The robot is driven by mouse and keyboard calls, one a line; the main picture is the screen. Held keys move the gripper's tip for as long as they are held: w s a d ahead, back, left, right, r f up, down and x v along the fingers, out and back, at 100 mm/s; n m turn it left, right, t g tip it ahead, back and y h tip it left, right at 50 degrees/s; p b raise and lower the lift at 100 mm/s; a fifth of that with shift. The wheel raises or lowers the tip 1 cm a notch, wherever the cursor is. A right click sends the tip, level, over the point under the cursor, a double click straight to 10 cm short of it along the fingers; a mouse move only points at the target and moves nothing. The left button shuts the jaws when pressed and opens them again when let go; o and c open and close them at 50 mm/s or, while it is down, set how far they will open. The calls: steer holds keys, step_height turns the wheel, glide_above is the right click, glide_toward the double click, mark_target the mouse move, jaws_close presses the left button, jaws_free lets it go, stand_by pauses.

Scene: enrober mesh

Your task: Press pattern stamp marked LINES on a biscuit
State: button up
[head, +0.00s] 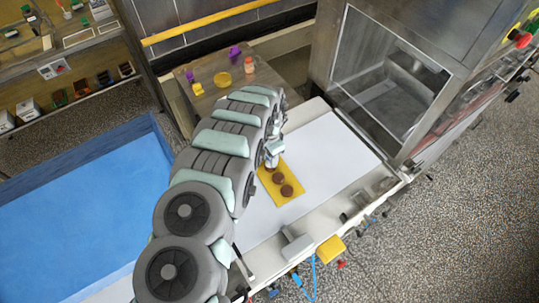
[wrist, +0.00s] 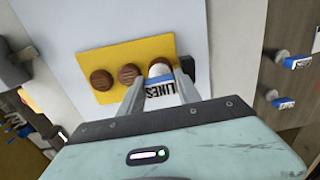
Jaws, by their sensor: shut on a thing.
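My gripper (wrist: 160,90) is shut on the LINES stamp (wrist: 161,92), which has a white and blue label. The stamp is over the yellow mat (wrist: 140,48), at the right end of a row of round brown biscuits. Two biscuits are clear of the stamp, the left biscuit (wrist: 102,79) and the middle biscuit (wrist: 127,73). A brown round part (wrist: 160,64) shows just beyond the stamp, partly covered. I cannot tell whether the stamp touches it. In the head view my gripper (head: 272,156) is at the far end of the mat (head: 285,208), with two biscuits visible nearer.
A glass-fronted steel machine (head: 390,75) stands right of the white surface (head: 335,160). A yellow block (head: 330,250) is at its front edge.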

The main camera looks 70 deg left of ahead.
steer(key=shift+f, duration=0.55)
stand_by(1.9)
steer(key=shift+r, duration=0.1)
steer(key=shift+a+r+p, duration=0.1)
steer(key=shift+r+p, duration=1.1)
steer(key=shift+r, duration=2.2)
steer(key=shift+w, duration=0.15)
